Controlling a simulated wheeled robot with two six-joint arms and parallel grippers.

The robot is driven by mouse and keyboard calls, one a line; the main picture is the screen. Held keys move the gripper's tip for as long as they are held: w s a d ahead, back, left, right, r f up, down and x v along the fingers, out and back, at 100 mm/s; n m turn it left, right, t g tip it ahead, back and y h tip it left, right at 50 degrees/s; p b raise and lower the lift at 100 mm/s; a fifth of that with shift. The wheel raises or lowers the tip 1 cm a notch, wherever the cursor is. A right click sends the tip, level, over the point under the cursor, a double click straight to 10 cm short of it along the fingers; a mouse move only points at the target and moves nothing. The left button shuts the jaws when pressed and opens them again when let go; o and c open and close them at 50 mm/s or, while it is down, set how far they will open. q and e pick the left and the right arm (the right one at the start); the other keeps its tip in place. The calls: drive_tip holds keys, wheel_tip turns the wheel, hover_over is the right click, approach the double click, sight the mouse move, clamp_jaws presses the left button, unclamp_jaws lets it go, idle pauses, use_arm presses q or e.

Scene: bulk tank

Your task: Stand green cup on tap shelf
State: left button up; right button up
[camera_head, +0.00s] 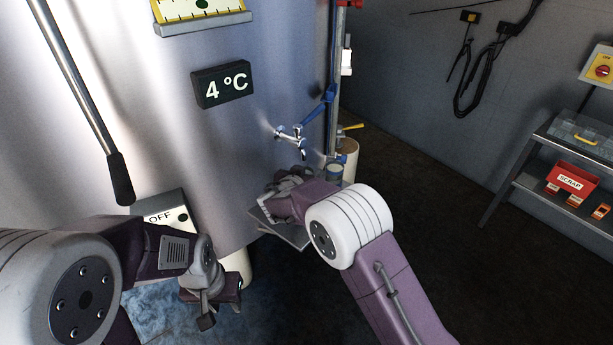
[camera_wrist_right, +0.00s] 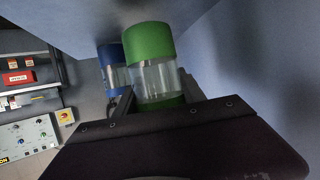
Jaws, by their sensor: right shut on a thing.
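In the right wrist view, the green cup (camera_wrist_right: 152,62), clear with green bands at both ends, is between the fingers of my right gripper (camera_wrist_right: 155,105), which is shut on it. This view looks upside down, with the grey tap shelf (camera_wrist_right: 75,12) along its top. The cup's end is close to the shelf; I cannot tell whether they touch. In the head view, my right gripper (camera_head: 285,188) is over the shelf (camera_head: 290,235) and hides the green cup. My left gripper (camera_head: 212,300) is low before the tank; its jaw opening is unclear.
A blue-banded cup (camera_wrist_right: 112,68) is beside the green one; it shows right of my gripper in the head view (camera_head: 335,173). The tap (camera_head: 290,134) juts from the steel tank (camera_head: 230,130) above. A rack (camera_head: 545,165) with a red scrap box (camera_head: 572,177) stands right.

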drive_tip(key=shift+f, duration=0.9)
drive_tip(key=shift+f+b, duration=0.15)
drive_tip(key=shift+b, duration=0.3)
drive_tip(key=o, duration=1.3)
drive_tip(key=shift+r+p, duration=0.25)
drive_tip(key=shift+p, duration=0.1)
drive_tip(key=shift+s+a+r, duration=0.1)
drive_tip(key=shift+s+r, duration=0.05)
drive_tip(key=shift+s, duration=0.05)
drive_tip(key=v, duration=1.1)
drive_tip(key=shift+s+r+b, duration=0.1)
drive_tip(key=shift+s+b, duration=0.2)
drive_tip(key=shift+b, duration=0.05)
